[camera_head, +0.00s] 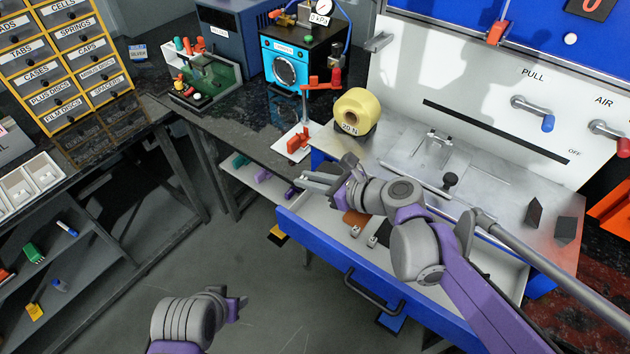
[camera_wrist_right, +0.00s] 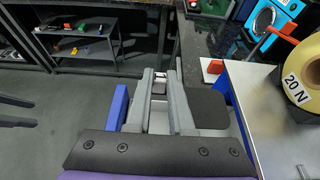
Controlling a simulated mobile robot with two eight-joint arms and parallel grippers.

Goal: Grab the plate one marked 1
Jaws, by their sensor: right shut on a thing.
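My right gripper (camera_head: 318,180) is over the left end of an open blue drawer (camera_head: 335,262). In the right wrist view its fingers (camera_wrist_right: 161,76) are close together, shut on a small pale metal piece (camera_wrist_right: 160,87) that is mostly hidden between them. I cannot read a mark on it, and no plate marked 1 can be made out. A dark flat piece (camera_wrist_right: 207,108) shows just right of the fingers. My left gripper (camera_head: 238,304) hangs low over the floor, away from the bench; its jaw opening is unclear.
The drawer holds a brown piece (camera_head: 355,217) and small metal blocks (camera_head: 356,231). A yellow roll (camera_head: 357,111) marked 20 N stands on the bench behind. A red-clipped white stand (camera_head: 298,143) is left of the drawer.

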